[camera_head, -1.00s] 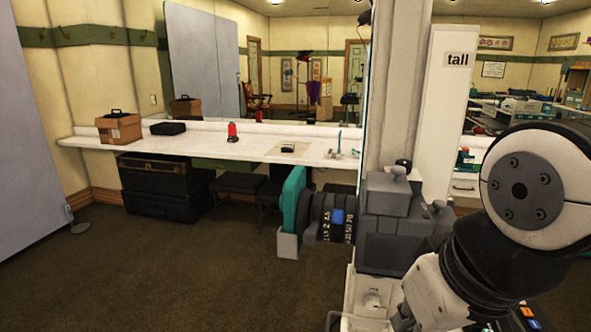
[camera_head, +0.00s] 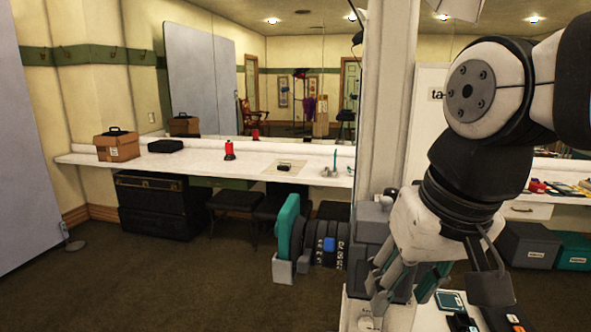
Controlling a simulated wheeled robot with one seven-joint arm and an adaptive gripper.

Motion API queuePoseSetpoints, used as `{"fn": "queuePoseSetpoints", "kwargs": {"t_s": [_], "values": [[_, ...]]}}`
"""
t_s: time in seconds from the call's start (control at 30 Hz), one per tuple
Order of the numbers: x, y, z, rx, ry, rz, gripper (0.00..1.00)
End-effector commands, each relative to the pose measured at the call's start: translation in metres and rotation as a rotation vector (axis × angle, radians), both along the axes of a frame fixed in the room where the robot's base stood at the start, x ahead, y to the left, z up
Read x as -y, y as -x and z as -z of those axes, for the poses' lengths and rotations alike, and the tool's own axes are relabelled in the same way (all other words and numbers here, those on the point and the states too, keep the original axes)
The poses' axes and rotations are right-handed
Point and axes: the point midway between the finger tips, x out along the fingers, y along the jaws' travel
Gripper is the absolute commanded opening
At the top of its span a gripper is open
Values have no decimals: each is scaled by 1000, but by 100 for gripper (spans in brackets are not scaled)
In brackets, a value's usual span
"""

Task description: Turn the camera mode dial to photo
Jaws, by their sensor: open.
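A large grey camera (camera_head: 368,222) stands on a white surface right of centre, its lens barrel (camera_head: 325,242) pointing left. The barrel has white numbers, a blue mark and a teal ring (camera_head: 287,228) at its front. A small grey knob (camera_head: 390,192) shows on the camera's top. My arm hides the camera's right part, and I cannot make out a photo mark or which way any dial is turned. My gripper (camera_head: 435,290) hangs down in front of the camera's right side, open, with its fingers apart. I cannot tell whether it touches the camera.
A white counter (camera_head: 215,163) along the back wall carries a cardboard box (camera_head: 118,145), a black case (camera_head: 166,146) and a red item (camera_head: 229,150). A black trunk (camera_head: 152,205) and stools stand beneath. A grey panel (camera_head: 25,150) is at left. The carpet between is clear.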

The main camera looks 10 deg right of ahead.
Motion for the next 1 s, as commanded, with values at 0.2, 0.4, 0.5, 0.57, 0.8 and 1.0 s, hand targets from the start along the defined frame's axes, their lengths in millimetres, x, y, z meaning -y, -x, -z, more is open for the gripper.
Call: {"fn": "queuePoseSetpoints", "kwargs": {"t_s": [0.2,0.4,0.5,0.57,0.8,1.0], "values": [[16,-34,-93,-76,-73,199,41],[34,-73,-147,-158,-116,391,41],[43,-92,-170,-197,-129,490,41],[48,-102,-181,-220,-133,547,41],[61,-130,-207,-279,-133,710,41],[64,-136,-210,-292,-131,749,41]]}}
